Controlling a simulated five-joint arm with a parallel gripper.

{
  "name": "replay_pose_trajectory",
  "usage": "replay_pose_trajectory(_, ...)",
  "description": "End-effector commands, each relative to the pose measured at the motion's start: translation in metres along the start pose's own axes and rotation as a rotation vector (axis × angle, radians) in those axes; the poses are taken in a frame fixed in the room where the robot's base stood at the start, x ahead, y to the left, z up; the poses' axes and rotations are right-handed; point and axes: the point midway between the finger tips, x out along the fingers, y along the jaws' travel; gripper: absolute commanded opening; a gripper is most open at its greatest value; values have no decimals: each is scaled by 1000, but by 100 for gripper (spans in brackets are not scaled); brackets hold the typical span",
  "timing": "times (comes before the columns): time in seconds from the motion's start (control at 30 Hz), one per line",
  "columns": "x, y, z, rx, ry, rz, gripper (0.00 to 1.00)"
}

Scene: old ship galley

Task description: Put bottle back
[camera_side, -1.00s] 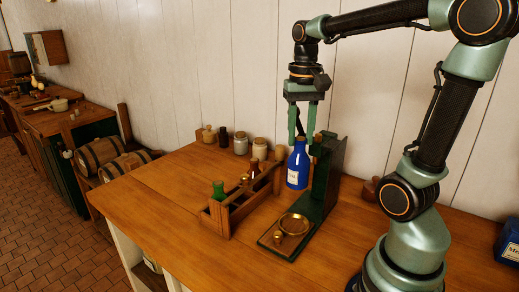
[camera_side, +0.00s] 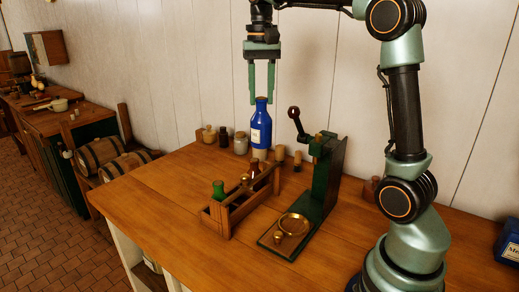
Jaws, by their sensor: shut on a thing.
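A blue bottle (camera_side: 261,130) with a pale label hangs upright from my gripper (camera_side: 261,101). My gripper is shut on the bottle's neck from above. The bottle is in the air in front of the wall, above the jars at the back of the table. A wooden bottle rack (camera_side: 232,214) with a handle stands on the table, lower in the picture than the bottle. A green bottle (camera_side: 218,190) stands in its near end, and a dark reddish bottle (camera_side: 254,167) shows towards its far end. The rack's inner compartments are partly hidden.
A green press-like stand (camera_side: 326,178) with a dark lever knob and a brass dish (camera_side: 293,224) is right of the rack. Several small jars, including a pale jar (camera_side: 241,143), line the table's back. The table's left part (camera_side: 150,192) is clear.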

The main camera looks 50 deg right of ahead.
Motion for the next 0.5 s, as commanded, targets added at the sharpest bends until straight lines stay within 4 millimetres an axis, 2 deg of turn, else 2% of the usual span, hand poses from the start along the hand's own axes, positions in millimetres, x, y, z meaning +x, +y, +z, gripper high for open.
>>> replay_pose_trajectory(0.03, 3, -11, -9, -3, -2, 1, 0)
replay_pose_trajectory(0.2, 12, -38, -31, -2, -1, 1, 0)
replay_pose_trajectory(0.33, 18, -53, -41, -1, 0, 0, 0)
replay_pose_trajectory(0.5, 23, -61, -46, 0, 1, 0, 0)
